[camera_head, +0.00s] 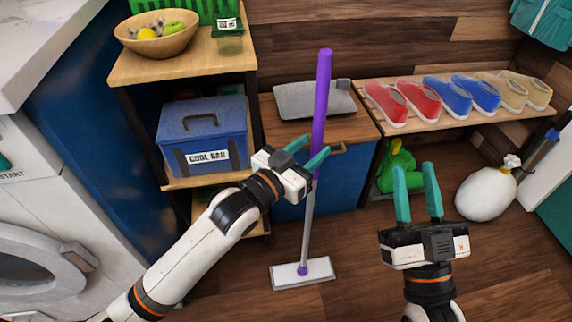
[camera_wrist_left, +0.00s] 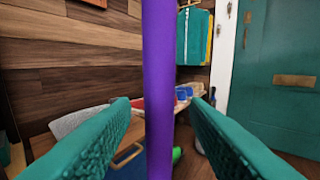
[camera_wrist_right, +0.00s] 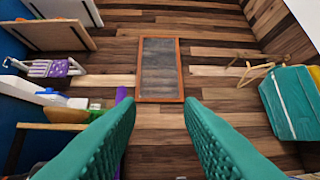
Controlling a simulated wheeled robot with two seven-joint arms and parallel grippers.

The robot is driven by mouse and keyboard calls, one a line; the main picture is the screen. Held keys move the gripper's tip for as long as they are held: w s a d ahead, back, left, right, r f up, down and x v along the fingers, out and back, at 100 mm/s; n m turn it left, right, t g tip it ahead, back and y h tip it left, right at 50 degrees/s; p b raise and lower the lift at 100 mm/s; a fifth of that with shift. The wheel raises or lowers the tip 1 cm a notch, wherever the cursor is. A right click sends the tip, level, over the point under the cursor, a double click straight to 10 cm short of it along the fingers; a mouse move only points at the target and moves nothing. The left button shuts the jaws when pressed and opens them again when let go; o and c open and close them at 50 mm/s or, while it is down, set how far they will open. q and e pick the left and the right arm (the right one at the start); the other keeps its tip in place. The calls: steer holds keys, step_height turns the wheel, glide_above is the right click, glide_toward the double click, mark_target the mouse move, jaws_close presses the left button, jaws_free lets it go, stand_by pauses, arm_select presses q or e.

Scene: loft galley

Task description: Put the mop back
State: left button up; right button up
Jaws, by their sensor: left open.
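The mop (camera_head: 321,100) stands nearly upright in the head view, with a purple upper handle, a grey lower pole and a flat pale head (camera_head: 302,273) on the wooden floor. My left gripper (camera_head: 309,155) is open, with its teal fingers at the purple handle. In the left wrist view the handle (camera_wrist_left: 158,80) runs vertically between the two spread fingers, with a gap visible on either side. My right gripper (camera_head: 418,182) is open and empty, to the right of the mop. A purple piece, perhaps the handle, shows behind a finger in the right wrist view.
A shelf unit with a blue cool bag (camera_head: 204,133) and a fruit bowl (camera_head: 157,34) stands left of the mop. A low cabinet with a grey tray (camera_head: 314,100) is behind it. A shoe shelf (camera_head: 460,118) and a white sack (camera_head: 486,194) are at right.

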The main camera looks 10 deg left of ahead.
arm_select(q)
steer(key=s+a+r+n+t+y+p, duration=0.1)
steer(key=s+a+n+t+y, duration=0.3)
steer(key=s+a, duration=0.7)
steer(key=shift+s+a+r+y+p, duration=0.2)
steer(key=shift+a+r+y+p, duration=0.2)
steer(key=shift+a+r+y, duration=0.4)
arm_select(e)
step_height(320, 180, down, 7)
steer(key=w+g+h, duration=0.1)
steer(key=w+g, duration=0.1)
steer(key=g, duration=0.3)
steer(key=shift+w+d+r+h, duration=0.15)
steer(key=shift+w+d+h, duration=0.1)
steer(key=shift+h, duration=0.15)
arm_select(q)
steer(key=shift+f, duration=0.15)
